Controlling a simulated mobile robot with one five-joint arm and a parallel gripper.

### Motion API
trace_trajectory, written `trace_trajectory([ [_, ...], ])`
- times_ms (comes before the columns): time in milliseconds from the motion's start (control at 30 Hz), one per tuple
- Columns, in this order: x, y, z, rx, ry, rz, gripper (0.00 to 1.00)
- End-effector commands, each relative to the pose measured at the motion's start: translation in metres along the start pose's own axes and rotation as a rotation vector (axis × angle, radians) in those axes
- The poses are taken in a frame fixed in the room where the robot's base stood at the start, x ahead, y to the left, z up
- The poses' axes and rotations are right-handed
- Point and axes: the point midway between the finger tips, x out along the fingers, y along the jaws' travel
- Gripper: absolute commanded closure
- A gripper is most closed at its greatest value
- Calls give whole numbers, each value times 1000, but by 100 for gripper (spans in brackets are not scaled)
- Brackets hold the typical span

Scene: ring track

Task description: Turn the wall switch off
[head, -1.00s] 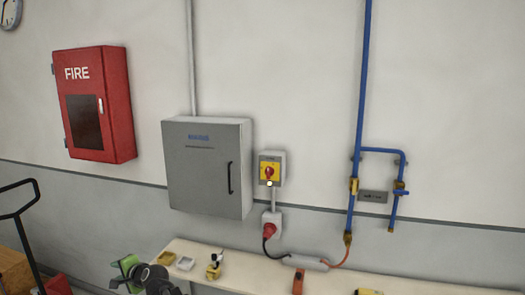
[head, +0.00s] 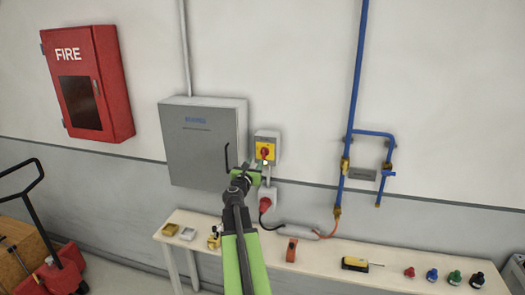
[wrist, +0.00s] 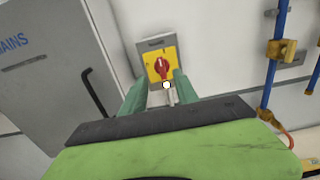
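The wall switch is a grey box with a yellow plate (head: 267,144) and a red rotary knob (head: 264,153), mounted on the wall right of the grey cabinet. In the wrist view, the red knob (wrist: 162,68) sits upright on the yellow plate (wrist: 153,53), straight ahead. My gripper (head: 248,172) is raised in front of the wall, just below and left of the switch in the head view. In the wrist view, the green fingers of my gripper (wrist: 157,87) stand apart below the knob, with nothing held between them. The distance to the knob is hard to judge.
A grey cabinet (head: 200,145) with a black handle is left of the switch. A red plug (head: 265,204) and socket are below it. Blue pipes (head: 352,120) run at the right. A bench (head: 330,255) with tools and several knobs stands along the wall.

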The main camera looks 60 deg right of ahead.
Motion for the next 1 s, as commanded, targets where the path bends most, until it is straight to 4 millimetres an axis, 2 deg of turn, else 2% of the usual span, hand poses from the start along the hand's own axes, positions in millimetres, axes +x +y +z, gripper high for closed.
trace_trajectory([
  [33,19,2,0,-1,0,0,64],
  [300,86,3,0,-1,0,2,64],
  [500,119,3,0,-2,0,3,64],
  [667,129,3,0,-2,0,4,64],
  [900,129,3,0,-2,0,4,64],
  [933,129,3,0,-2,0,4,65],
  [1000,129,3,0,-2,0,5,74],
])
